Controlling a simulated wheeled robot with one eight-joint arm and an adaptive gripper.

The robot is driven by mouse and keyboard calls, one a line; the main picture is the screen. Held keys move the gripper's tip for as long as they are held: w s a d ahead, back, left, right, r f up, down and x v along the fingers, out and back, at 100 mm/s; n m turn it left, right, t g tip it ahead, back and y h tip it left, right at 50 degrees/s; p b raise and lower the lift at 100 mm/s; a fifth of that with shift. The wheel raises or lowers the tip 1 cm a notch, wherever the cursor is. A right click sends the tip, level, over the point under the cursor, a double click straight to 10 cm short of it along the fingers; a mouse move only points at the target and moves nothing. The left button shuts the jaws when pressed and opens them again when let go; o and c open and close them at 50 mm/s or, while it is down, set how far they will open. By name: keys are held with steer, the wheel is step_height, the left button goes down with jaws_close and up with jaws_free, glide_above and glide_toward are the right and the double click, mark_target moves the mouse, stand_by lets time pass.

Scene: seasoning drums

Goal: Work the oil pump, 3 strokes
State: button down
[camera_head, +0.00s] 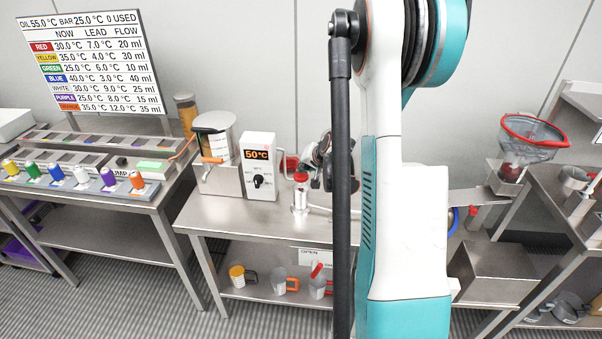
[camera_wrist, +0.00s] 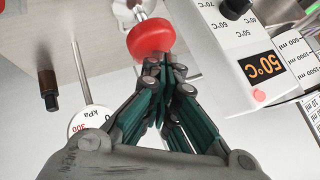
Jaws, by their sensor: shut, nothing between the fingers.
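The oil pump (camera_head: 299,201) appears to be the small metal upright on the middle table, right of the white control box. Its round red knob (camera_wrist: 150,38) sits on a pale metal rod in the wrist view. My gripper (camera_wrist: 165,66) is shut and empty, with its fingertips right at the knob's lower edge. I cannot tell whether they touch it. In the head view my gripper (camera_head: 308,167) is above the pump, partly hidden by my arm.
The white control box (camera_head: 260,166) reads 50 °C and stands close beside the pump. A red-rimmed strainer (camera_head: 534,134) is at right.

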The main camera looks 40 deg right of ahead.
steer(key=shift+f+b, duration=0.85)
steer(key=shift+f, duration=0.15)
stand_by(0.8)
steer(key=shift+r, duration=0.1)
steer(key=shift+r+p, duration=1.15)
steer(key=shift+r, duration=0.85)
step_height(320, 180, up, 5)
steer(key=p, duration=0.3)
stand_by(1.5)
